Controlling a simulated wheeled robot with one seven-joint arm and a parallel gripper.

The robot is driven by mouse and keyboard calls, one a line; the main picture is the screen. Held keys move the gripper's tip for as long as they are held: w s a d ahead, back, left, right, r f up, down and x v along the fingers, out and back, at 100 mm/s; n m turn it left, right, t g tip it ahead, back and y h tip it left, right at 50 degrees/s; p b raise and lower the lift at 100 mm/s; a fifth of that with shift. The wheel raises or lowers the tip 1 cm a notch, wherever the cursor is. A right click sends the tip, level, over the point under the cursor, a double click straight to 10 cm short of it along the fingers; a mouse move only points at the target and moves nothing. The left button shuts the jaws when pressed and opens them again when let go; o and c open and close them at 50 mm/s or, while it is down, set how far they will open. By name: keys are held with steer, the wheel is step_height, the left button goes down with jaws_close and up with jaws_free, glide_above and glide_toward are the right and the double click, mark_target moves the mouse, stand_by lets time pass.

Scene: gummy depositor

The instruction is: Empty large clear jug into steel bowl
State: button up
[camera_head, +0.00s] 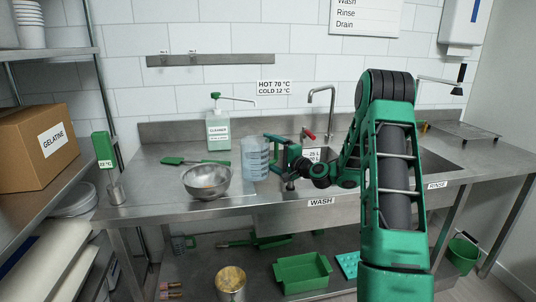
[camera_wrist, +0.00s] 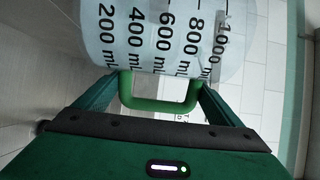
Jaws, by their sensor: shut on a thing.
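The large clear jug (camera_head: 255,159) has printed volume marks and a green handle. In the head view it is upright, just right of the steel bowl (camera_head: 208,183), on or slightly above the steel counter; I cannot tell which. The wrist view shows the jug (camera_wrist: 165,35) close up, marked up to 1,000 mL. My gripper (camera_head: 274,143) comes from the right and is shut on the jug's green handle (camera_wrist: 158,105). The bowl stands open near the counter's front edge, with something pale inside. How full the jug is does not show clearly.
A cleaner pump bottle (camera_head: 218,130) stands behind the bowl, with a green brush (camera_head: 195,161) lying on the counter. The wash sink (camera_head: 312,170) is right of the jug. A green thermometer (camera_head: 104,150) in a steel cup is at left.

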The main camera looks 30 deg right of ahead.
steer(key=shift+s+a+r+n, duration=0.1)
steer(key=shift+a+r+n, duration=0.35)
steer(key=shift+r, duration=0.2)
steer(key=shift+s+a+r+n, duration=0.1)
steer(key=shift+a+r+n, duration=0.2)
steer(key=shift+r+n, duration=0.3)
steer(key=shift+a+r+n, duration=0.25)
steer(key=shift+r, duration=0.05)
steer(key=shift+s+a+r+n, duration=0.15)
steer(key=shift+a+r+n, duration=0.7)
steer(key=shift+r+n, duration=0.05)
steer(key=shift+s+a+r+n, duration=0.1)
steer(key=shift+a+r+n, duration=0.25)
steer(key=shift+a+n, duration=0.15)
steer(key=shift+s+a+r+n, duration=0.1)
steer(key=shift+a+r+n, duration=0.3)
steer(key=shift+a, duration=0.2)
steer(key=shift+w+f, duration=0.1)
